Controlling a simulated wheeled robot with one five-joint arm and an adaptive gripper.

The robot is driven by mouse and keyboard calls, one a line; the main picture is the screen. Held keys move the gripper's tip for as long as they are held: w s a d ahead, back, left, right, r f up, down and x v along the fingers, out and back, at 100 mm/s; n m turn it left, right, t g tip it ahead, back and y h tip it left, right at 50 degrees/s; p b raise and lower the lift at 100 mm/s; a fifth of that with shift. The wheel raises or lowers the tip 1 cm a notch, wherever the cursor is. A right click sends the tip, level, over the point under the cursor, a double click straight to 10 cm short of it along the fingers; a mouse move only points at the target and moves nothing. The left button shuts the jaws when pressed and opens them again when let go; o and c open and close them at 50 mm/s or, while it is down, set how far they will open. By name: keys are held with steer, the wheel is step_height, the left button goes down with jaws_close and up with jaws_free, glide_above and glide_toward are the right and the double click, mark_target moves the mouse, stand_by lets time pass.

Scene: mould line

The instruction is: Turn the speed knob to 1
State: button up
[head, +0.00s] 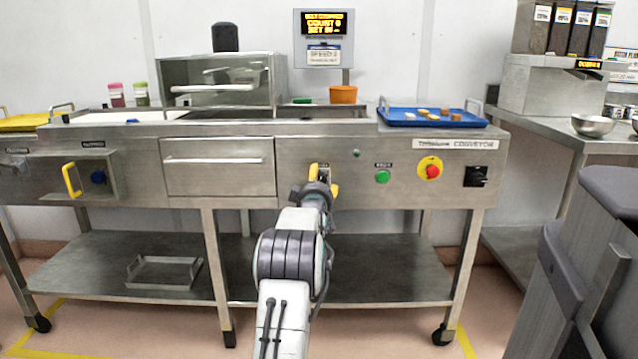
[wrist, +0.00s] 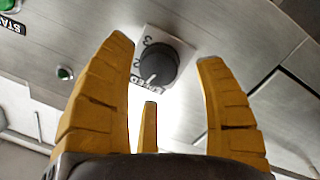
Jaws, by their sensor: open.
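The speed knob (wrist: 158,65) is a round dark grey dial on a pale plate (wrist: 149,37) in the wrist view, which shows the panel turned over. The digits 3 and 2 show beside the knob, with part of a word below them. A short white mark shows on the knob's lower part; I cannot tell which number it meets. My gripper (wrist: 165,50) is open, its yellow fingers spread on either side of the knob, with a third finger below. Contact is not visible. In the head view my gripper (head: 324,178) largely hides the knob on the conveyor front.
Right of the gripper on the panel (head: 290,150) are a green start button (head: 382,177), a red stop button on yellow (head: 431,170) and a black switch (head: 477,177). A drawer (head: 217,166) is at left. A blue tray (head: 395,122) stands above.

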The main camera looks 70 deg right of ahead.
steer(key=shift+x, duration=0.9)
steer(key=shift+d, duration=0.1)
